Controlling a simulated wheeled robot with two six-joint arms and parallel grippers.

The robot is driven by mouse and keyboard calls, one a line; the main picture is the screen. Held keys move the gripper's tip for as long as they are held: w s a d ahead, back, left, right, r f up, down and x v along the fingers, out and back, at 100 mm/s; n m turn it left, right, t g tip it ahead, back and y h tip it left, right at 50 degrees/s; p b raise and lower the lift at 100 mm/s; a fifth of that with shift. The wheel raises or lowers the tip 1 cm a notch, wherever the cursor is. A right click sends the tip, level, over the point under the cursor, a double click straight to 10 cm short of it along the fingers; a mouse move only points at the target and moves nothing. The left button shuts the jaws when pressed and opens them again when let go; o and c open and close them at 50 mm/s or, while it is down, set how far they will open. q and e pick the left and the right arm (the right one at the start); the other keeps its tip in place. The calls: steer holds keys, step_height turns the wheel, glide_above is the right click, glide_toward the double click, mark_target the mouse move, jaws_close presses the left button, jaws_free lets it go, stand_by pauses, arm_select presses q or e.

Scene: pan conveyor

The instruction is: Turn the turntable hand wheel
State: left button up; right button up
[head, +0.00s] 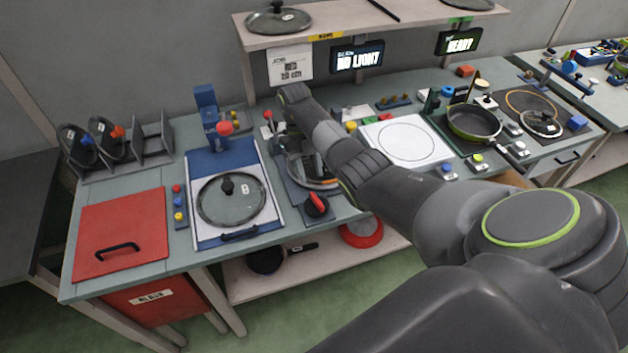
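The turntable (292,187) is a dark station in the middle of the bench, with a round clear-and-grey piece on it partly hidden behind my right arm. A red knob (316,205) on a dark block sits at its front edge; I cannot tell for sure whether this is the hand wheel. My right arm reaches in from the right across the bench, and its wrist is above the back of the turntable. My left gripper is out of view.
A glass lid (232,200) lies on the blue-and-white station to the left, beside a red panel (122,240). A white plate (404,140) and a green pan (474,121) are to the right. A shelf (350,30) with lids overhangs the back. A sign (358,57) reads "NO LIGHT".

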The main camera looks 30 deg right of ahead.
steer(key=p+v, duration=0.2)
steer(key=v, duration=0.7)
steer(key=shift+r, duration=0.25)
steer(key=shift+w, duration=0.1)
